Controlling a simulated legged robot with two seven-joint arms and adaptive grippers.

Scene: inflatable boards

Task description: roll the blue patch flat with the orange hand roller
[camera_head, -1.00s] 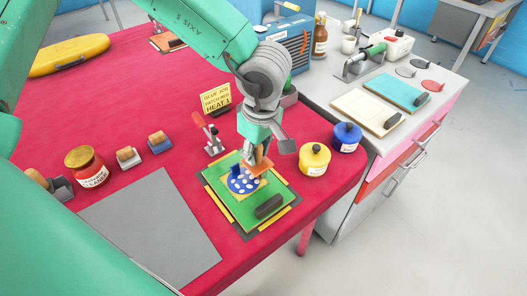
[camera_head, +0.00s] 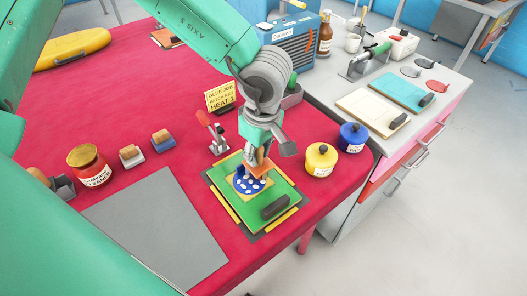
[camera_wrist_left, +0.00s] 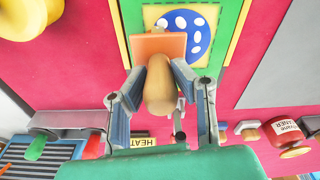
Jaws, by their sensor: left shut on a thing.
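The blue patch (camera_head: 250,183) has white dots and lies on a tan square on the green board (camera_head: 286,196). My left gripper (camera_head: 258,160) is shut on the wooden handle of the orange hand roller (camera_head: 265,167), above the far part of the patch. In the left wrist view, the fingers close round the handle (camera_wrist_left: 160,88), and the orange head (camera_wrist_left: 158,46) sits beside the patch (camera_wrist_left: 195,38), covering part of its edge. I cannot tell whether the head touches the surface. My right gripper is in neither view.
A dark block (camera_head: 275,207) lies on the board's near end. A red-handled clamp (camera_head: 215,135) stands left of the board, with a yellow sign (camera_head: 220,96) behind. Yellow (camera_head: 321,159) and blue (camera_head: 352,137) jars stand right. A grey mat (camera_head: 155,230) lies left on the red table.

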